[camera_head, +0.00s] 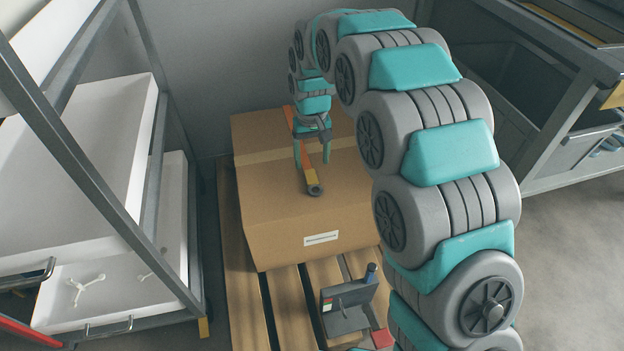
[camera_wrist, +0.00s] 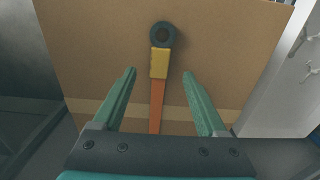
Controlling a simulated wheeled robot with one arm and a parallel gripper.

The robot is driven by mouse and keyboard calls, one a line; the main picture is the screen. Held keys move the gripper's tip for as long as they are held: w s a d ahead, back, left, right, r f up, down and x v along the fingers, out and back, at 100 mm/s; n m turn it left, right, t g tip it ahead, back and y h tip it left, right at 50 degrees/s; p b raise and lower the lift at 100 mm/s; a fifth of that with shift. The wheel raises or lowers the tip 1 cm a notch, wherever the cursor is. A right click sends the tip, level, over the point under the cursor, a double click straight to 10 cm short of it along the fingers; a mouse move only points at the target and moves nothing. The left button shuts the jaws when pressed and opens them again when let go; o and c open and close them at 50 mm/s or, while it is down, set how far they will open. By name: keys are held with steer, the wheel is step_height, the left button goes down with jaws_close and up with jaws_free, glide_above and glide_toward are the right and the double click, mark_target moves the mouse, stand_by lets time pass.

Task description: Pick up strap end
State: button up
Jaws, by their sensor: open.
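An orange strap (camera_head: 290,113) lies over the top of a cardboard box (camera_head: 270,225). Its strap end (camera_head: 310,178) has a yellow section and a dark ring at the tip, resting on the box top. In the wrist view the strap end (camera_wrist: 160,60) points away from me, with the orange strap (camera_wrist: 156,105) running back between the fingers. My gripper (camera_head: 311,168) is open above the box, one finger on each side of the strap. In the wrist view my gripper (camera_wrist: 160,73) shows empty, its fingertips apart from the yellow section.
The box stands on a wooden pallet (camera_head: 240,290). A dark tool with a blue knob (camera_head: 347,300) stands on the pallet in front. A shelf rack with white trays (camera_head: 115,235) is at left. A grey bench (camera_head: 560,120) is at right. The floor at right is clear.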

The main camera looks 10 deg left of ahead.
mark_target(312, 179)
step_height(312, 179, down, 6)
steer(key=shift+r, duration=0.1)
steer(key=shift+s, duration=0.1)
jaws_close()
stand_by(0.7)
